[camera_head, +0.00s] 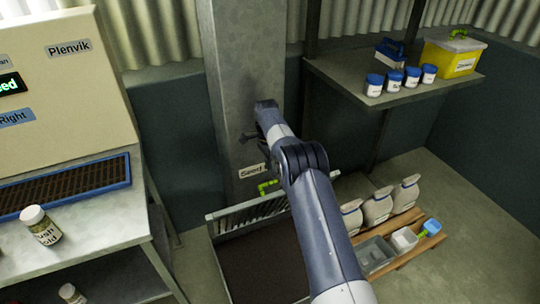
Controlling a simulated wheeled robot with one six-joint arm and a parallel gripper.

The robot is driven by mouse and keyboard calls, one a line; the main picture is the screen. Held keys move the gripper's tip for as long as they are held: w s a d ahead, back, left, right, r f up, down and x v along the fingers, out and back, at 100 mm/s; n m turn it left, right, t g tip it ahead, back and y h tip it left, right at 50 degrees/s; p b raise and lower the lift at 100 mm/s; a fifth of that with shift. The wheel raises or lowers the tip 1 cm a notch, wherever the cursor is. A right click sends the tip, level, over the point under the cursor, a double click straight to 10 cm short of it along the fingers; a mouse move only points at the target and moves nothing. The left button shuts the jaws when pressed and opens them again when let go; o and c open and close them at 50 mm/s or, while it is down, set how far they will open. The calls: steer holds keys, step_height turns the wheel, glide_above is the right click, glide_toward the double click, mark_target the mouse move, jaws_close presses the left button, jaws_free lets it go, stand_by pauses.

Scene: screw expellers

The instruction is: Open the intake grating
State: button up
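The intake grating (250,214) is a grey barred panel at the back of a low intake bin at the foot of the post. It looks tilted up, with the bin's dark brown inside (258,268) showing in front of it. A bright green handle (268,187) shows at its upper edge, below a "Seed" label (251,171). My arm hides the right part of the grating and bin. My gripper (250,138) is above and apart from the handle, in front of the post. Its fingers are too small and dark to read.
A grey post (245,60) stands behind my gripper. At left, a beige panel (65,90) and bench carry a blue-rimmed tray (128,170) and a jar (40,226). A shelf (345,75) holds jars and a yellow box. Bags and tubs sit on a pallet (432,243) at right.

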step_height(320, 180, up, 7)
steer(key=w+p, duration=0.1)
steer(key=p, duration=0.1)
steer(key=shift+w+a+r, duration=0.15)
steer(key=shift+a, duration=0.15)
stand_by(0.3)
step_height(320, 180, down, 10)
steer(key=s+b, duration=0.2)
steer(key=shift+d+f, duration=0.2)
steer(key=shift+d, duration=0.2)
stand_by(0.3)
